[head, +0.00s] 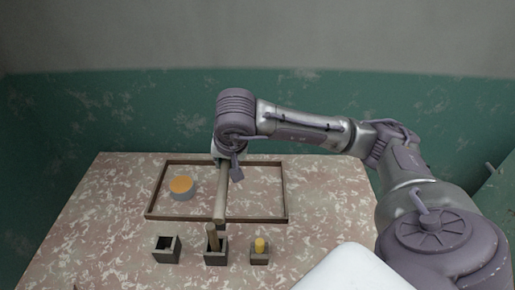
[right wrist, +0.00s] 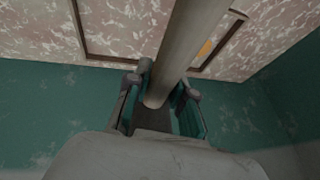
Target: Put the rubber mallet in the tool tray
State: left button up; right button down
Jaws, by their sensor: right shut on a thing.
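My right gripper (head: 222,158) is shut on a long pale rod (head: 219,199), which also shows large in the right wrist view (right wrist: 181,55). The rod points from the jaws toward the front of the table, over the middle of the tool tray (head: 284,193). No mallet head shows on it, so I cannot tell for sure that it is the rubber mallet. The tray is a low, wide rectangle with a thin brown rim. I cannot tell whether the rod touches it. My left gripper is out of view.
A grey round piece with an orange top (head: 181,186) is in the tray's left part. The tray's right part is clear.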

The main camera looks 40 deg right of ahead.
jog(key=d+f+m+h, duration=0.2)
jog(key=d+f+m, duration=0.2)
jog(key=d+f, duration=0.55)
jog(key=shift+m+g, duration=0.3)
jog(key=shift+g, duration=0.1)
jog(key=shift+s+d+f+b, duration=0.1)
jog(key=shift+d+f+b, duration=0.55)
jog(key=shift+f, duration=1.55)
jog(key=shift+w+d+f+b, duration=0.1)
jog(key=shift+f+b, duration=0.9)
jog(key=shift+f, duration=1.15)
jog(key=shift+s+d+f+b, duration=0.1)
jog(key=shift+d+f+b, duration=0.55)
jog(key=shift+f, duration=1.55)
jog(key=shift+a, duration=0.25)
jog(key=shift+f+b, duration=0.6)
jog(key=shift+b, duration=0.2)
jog(key=c, duration=0.9)
grip_release()
jog(key=shift+s, duration=0.1)
jog(key=v, duration=1.2)
jog(key=shift+r, duration=0.1)
